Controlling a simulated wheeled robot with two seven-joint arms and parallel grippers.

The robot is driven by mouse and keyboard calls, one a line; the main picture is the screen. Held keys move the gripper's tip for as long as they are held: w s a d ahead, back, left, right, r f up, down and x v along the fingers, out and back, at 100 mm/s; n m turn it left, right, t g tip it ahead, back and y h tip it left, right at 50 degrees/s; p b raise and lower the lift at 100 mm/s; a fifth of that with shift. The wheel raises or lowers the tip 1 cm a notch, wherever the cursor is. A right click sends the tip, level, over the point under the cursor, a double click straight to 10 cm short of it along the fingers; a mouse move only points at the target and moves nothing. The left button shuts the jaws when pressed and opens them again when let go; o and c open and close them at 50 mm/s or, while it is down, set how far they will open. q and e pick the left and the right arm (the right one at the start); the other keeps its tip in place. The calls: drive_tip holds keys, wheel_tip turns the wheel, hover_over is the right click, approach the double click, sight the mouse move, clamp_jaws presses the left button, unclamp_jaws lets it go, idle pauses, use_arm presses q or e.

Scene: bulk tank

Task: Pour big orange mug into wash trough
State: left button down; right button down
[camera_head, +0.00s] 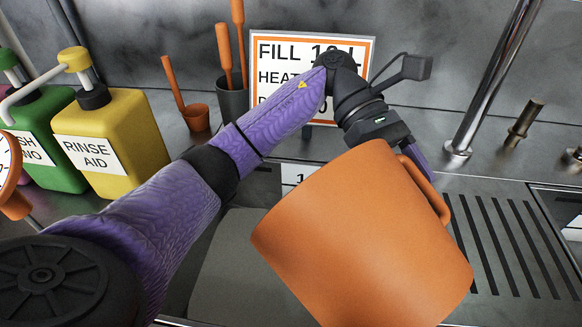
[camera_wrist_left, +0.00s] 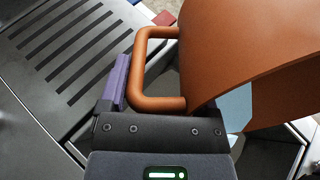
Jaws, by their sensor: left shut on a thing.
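The big orange mug (camera_head: 365,240) is held tilted over the wash trough (camera_head: 215,265), whose grey basin shows left of it. Its inside is hidden in the head view. My left gripper (camera_head: 418,165) is shut on the mug's handle, at the mug's upper right. In the left wrist view, my gripper (camera_wrist_left: 122,85) is at the handle (camera_wrist_left: 150,75), and the mug body (camera_wrist_left: 250,50) fills the upper right. A pale blue patch shows below the mug's edge there; I cannot tell whether it is liquid. My right gripper is not in view.
A yellow rinse aid bottle (camera_head: 125,140) and a green bottle (camera_head: 50,130) stand at the left. A sign (camera_head: 290,50) and a dark holder with orange-handled tools (camera_head: 232,105) stand behind. A slotted drainboard (camera_head: 510,235) and a metal pipe (camera_head: 492,80) are at the right.

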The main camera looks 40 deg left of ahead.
use_arm(q)
drive_tip(key=shift+a, duration=0.1)
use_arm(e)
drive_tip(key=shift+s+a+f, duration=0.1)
use_arm(q)
drive_tip(key=shift+a+f, duration=0.1)
drive_tip(key=shift+a, duration=0.05)
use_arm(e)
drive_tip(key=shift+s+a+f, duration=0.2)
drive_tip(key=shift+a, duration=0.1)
use_arm(q)
drive_tip(key=shift+w+a+f+b, duration=0.1)
drive_tip(key=shift+a+b, duration=0.05)
drive_tip(key=shift+b, duration=0.35)
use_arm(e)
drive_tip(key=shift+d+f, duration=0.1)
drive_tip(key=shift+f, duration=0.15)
use_arm(q)
drive_tip(key=shift+w+a+h+b, duration=0.1)
drive_tip(key=shift+a+h+b, duration=0.25)
drive_tip(key=shift+h+b, duration=0.15)
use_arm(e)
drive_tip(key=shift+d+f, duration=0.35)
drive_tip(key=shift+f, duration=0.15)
use_arm(q)
drive_tip(key=shift+a, duration=0.15)
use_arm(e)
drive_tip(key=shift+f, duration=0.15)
